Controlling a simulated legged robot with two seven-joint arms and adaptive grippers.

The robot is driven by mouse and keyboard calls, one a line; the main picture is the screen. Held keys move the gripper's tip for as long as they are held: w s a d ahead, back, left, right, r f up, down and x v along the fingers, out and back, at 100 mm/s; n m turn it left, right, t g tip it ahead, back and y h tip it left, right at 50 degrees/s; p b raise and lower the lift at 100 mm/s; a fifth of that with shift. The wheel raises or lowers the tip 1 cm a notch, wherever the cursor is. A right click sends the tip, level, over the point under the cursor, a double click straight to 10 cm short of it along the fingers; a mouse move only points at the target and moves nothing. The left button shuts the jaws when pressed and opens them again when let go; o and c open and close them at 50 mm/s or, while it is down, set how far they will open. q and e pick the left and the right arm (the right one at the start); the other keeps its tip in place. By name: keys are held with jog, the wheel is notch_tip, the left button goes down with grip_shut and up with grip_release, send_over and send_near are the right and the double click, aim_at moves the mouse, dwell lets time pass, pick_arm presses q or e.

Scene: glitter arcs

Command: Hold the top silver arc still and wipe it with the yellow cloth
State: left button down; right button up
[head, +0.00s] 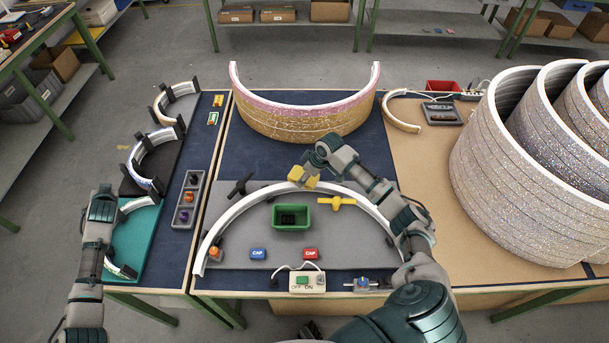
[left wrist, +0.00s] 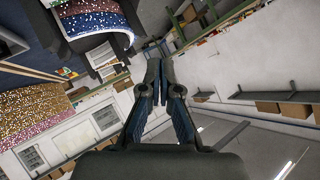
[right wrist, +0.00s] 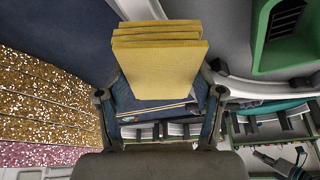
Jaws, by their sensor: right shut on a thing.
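A long pale silver-white arc (head: 243,203) lies on a grey mat (head: 340,255) at the table's middle, its ends toward me. My right gripper (head: 306,177) is shut on a folded yellow cloth (head: 298,174), at the arc's top. The cloth also shows layered between the fingers in the right wrist view (right wrist: 160,68). I cannot tell whether it touches the arc. My left gripper (head: 104,190) is at the left, over the teal mat's edge and away from the long arc. Its fingers look closed together and empty in the left wrist view (left wrist: 153,82).
A gold and pink glitter arc stack (head: 300,122) stands behind. Large glitter rings (head: 510,170) fill the right. Smaller arcs (head: 150,150) stand in holders at left.

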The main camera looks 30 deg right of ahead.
pick_arm(q)
jog(key=s+d+f+m+g+h, duration=0.15)
jog(key=s+d, duration=0.25)
jog(key=d, duration=0.5)
jog(key=s+d+f+m+g+h, duration=0.1)
jog(key=s+d+f+g+h, duration=0.15)
jog(key=d, duration=0.55)
jog(key=m+g+h, duration=0.2)
jog(key=m+g, duration=0.2)
jog(key=g, duration=0.1)
send_over(231, 211)
jog(key=a, duration=0.1)
jog(key=shift+w+f, duration=0.1)
jog(key=shift+f, duration=0.6)
jog(key=shift+s+d+f+m, duration=0.1)
jog(key=shift+s+f+m, duration=0.05)
jog(key=shift+s+m, duration=0.1)
jog(key=shift+f, duration=2.35)
jog(key=shift+f, duration=0.5)
jog(key=shift+f, duration=0.3)
jog(key=shift+s, duration=0.1)
pick_arm(e)
jog(key=shift+a, duration=0.15)
